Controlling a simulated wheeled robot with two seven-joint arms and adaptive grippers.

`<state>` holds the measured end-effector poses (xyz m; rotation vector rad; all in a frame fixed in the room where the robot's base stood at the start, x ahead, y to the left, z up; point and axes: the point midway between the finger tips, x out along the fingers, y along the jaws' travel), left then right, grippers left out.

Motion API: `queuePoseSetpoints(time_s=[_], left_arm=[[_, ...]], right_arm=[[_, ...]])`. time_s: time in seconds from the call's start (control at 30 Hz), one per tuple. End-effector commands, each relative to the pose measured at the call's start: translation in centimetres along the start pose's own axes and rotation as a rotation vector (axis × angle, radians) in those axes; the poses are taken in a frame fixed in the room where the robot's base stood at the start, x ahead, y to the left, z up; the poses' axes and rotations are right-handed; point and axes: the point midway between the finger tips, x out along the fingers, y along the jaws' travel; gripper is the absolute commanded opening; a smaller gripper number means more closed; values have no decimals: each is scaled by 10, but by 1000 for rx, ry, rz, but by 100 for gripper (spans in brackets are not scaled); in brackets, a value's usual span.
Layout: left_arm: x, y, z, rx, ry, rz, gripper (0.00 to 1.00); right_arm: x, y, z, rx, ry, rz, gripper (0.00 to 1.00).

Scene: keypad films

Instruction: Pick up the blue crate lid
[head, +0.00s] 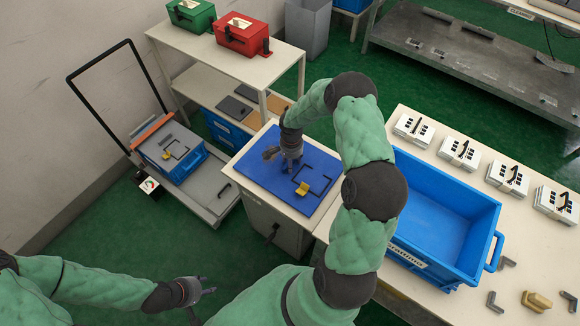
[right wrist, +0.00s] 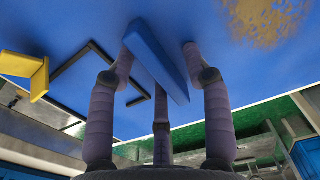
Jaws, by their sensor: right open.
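The blue lid (head: 258,178) lies flat on a cabinet in the middle of the head view. It bears a black rectangular outline and a yellow block (head: 303,188); the block also shows at the left of the right wrist view (right wrist: 34,75). My right gripper (head: 283,158) is over the lid, pointing down at it. In the right wrist view its open fingers stand around a blue raised bar (right wrist: 156,60) on the lid; I cannot tell if they touch it. My left gripper (head: 197,290) is open and empty, low at the left, away from the lid.
A large open blue crate (head: 492,225) stands on the right table beside several white keypad boxes (head: 459,151). A trolley (head: 222,200) at the left carries a blue crate with a grey top. Green and red boxes (head: 242,35) stand on a shelf behind.

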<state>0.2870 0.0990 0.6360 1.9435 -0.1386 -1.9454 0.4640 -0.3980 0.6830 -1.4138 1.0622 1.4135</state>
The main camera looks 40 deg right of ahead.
Motion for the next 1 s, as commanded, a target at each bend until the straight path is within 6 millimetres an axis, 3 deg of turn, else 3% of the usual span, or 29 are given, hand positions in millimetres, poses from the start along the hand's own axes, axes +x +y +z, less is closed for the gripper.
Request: queuePoseSetpoints(time_s=[0.13,0.3,0.33,0.77,1.0], left_arm=[[2,-1,0,0,0,0,40],[2,-1,0,0,0,0,40],[2,-1,0,0,0,0,40],[-3,1,0,0,0,0,40],[-17,6,1,0,0,0,40]], right_arm=[[2,0,0,0,0,0,50],[1,0,0,0,0,0,2],[1,0,0,0,0,0,0],[-2,0,0,0,-1,1,0],[-47,-1,-1,1,3,-3,0]])
